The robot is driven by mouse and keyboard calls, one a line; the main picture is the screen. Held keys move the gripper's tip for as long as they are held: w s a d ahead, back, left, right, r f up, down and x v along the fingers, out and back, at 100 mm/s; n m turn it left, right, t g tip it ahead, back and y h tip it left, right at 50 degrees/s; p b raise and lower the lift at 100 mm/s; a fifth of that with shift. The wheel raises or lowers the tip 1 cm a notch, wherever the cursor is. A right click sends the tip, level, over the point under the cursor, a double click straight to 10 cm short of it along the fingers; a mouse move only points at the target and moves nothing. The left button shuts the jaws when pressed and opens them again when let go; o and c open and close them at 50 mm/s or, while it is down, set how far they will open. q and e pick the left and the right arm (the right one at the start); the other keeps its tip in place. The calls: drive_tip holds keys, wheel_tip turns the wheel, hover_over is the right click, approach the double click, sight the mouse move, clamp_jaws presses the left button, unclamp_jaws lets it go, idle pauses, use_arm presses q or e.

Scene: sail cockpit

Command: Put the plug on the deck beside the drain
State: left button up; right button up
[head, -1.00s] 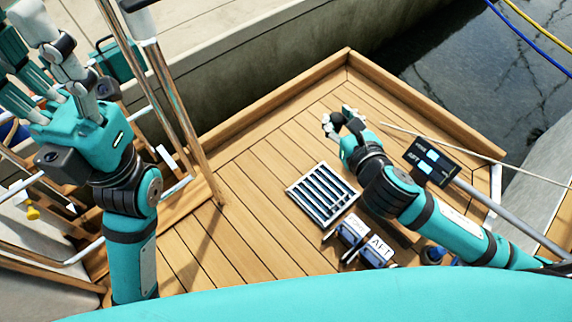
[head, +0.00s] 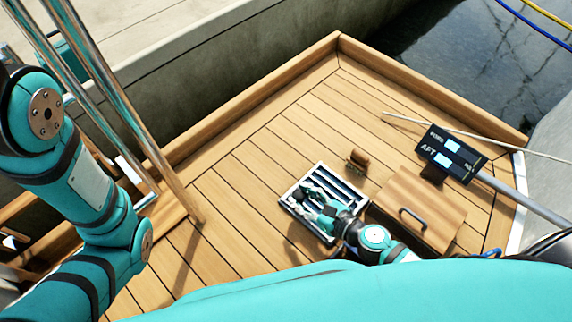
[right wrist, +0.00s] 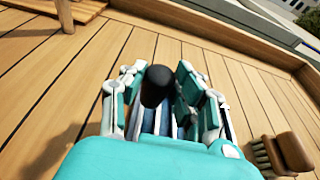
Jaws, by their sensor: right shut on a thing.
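The drain (head: 346,182) is a pale-framed grate with dark slats, set in the deck (head: 235,205) near the middle of the head view. My right gripper (head: 307,203) is over the drain's near left part and covers some of it. In the right wrist view, its fingers (right wrist: 160,88) are closed around the plug (right wrist: 155,84), a black rounded piece. The drain's slats show behind the fingers there. The plug's lower end is hidden, so I cannot tell its height above the grate. My left arm shows at the left edge, but its gripper is out of frame.
A small wooden brush (head: 358,160) lies just beyond the drain. A wooden panel with a dark handle (head: 415,208) is to its right. Deck planks left of the drain are clear.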

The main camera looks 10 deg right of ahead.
drive_tip(key=w, duration=0.9)
drive_tip(key=w+f, duration=0.1)
drive_tip(key=w, duration=0.4)
drive_tip(key=shift+w+a+f, duration=0.1)
drive_tip(key=shift+a, duration=0.15)
wheel_tip(320, 180, down, 3)
drive_tip(key=b, duration=0.3)
drive_tip(key=shift+f, duration=0.2)
drive_tip(key=shift+f+b, duration=0.3)
drive_tip(key=shift+b, duration=0.1)
drive_tip(key=o, duration=1)
drive_tip(key=shift+r, duration=0.1)
drive_tip(key=shift+o, duration=0.2)
